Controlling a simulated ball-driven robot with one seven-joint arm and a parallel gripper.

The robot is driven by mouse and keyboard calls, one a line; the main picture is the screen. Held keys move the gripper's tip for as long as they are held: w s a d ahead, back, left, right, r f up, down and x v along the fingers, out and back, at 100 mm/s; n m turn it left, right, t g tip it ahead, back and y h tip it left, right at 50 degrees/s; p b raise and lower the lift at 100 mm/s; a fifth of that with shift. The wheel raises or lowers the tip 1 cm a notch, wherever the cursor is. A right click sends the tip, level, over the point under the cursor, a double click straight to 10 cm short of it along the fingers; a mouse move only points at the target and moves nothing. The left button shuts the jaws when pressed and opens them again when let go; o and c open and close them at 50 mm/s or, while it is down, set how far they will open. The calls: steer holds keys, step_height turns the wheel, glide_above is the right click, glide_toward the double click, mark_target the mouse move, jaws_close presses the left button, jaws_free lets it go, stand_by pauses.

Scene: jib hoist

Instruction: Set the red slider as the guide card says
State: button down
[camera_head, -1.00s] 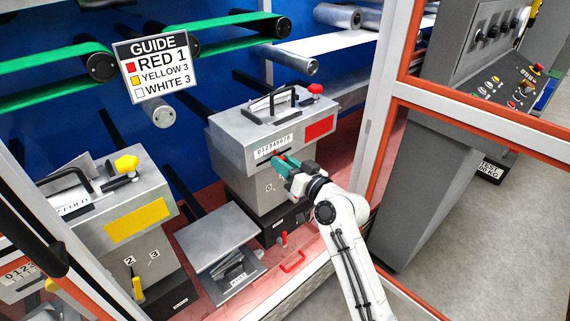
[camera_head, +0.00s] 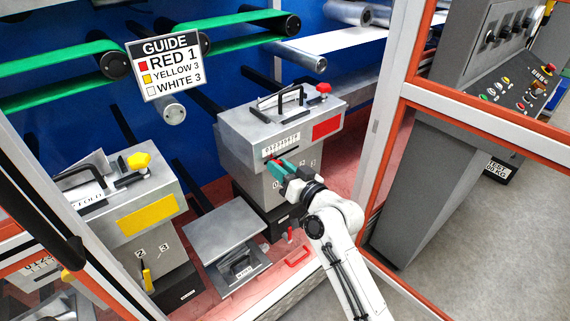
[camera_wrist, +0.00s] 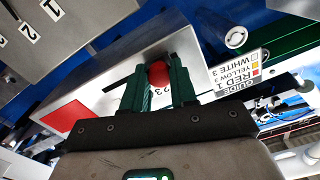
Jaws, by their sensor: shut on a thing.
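The guide card (camera_head: 165,68) hangs at upper left and reads RED 1, YELLOW 3, WHITE 3. The grey unit with the red patch (camera_head: 327,129) carries a white number scale (camera_head: 282,145) above a dark slot. My gripper (camera_head: 276,166) is at that slot, just below the scale. In the wrist view the red slider's round knob (camera_wrist: 158,74) sits between my two green fingers, which are shut on it. The digits 2 and 3 show beside the knob there. The fingers cover part of the scale, so I cannot tell the slider's exact reading.
A neighbouring unit with a yellow patch (camera_head: 147,220) stands at left. A grey plate (camera_head: 224,236) lies low between the units. A red handle (camera_head: 297,256) is below my arm. The orange-and-white frame post and a control cabinet (camera_head: 425,190) stand at right.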

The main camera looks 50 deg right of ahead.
steer(key=c, duration=0.9)
jaws_free()
steer(key=b+v, duration=0.1)
steer(key=v, duration=0.9)
steer(key=shift+s+a, duration=0.15)
steer(key=shift+s, duration=0.2)
steer(key=s+a+f+n+g+y, duration=0.2)
steer(key=a+f+n+g+y, duration=0.2)
steer(key=a+f+g, duration=0.5)
steer(key=s+a+f+g, duration=0.2)
steer(key=s, duration=0.3)
steer(key=s+a+f+n+g, duration=0.1)
steer(key=s+a+f+g, duration=0.1)
steer(key=s, duration=0.3)
steer(key=s+a+f+g+p, duration=0.1)
steer(key=s+a+f+g, duration=0.1)
steer(key=s+f+g, duration=0.1)
steer(key=shift+s+a+f+n+g, duration=0.15)
steer(key=shift+s+f+n, duration=0.05)
steer(key=shift+s+f, duration=0.2)
steer(key=shift+s+a+f+n+g, duration=0.2)
steer(key=shift+s+f, duration=0.1)
steer(key=shift+s, duration=0.2)
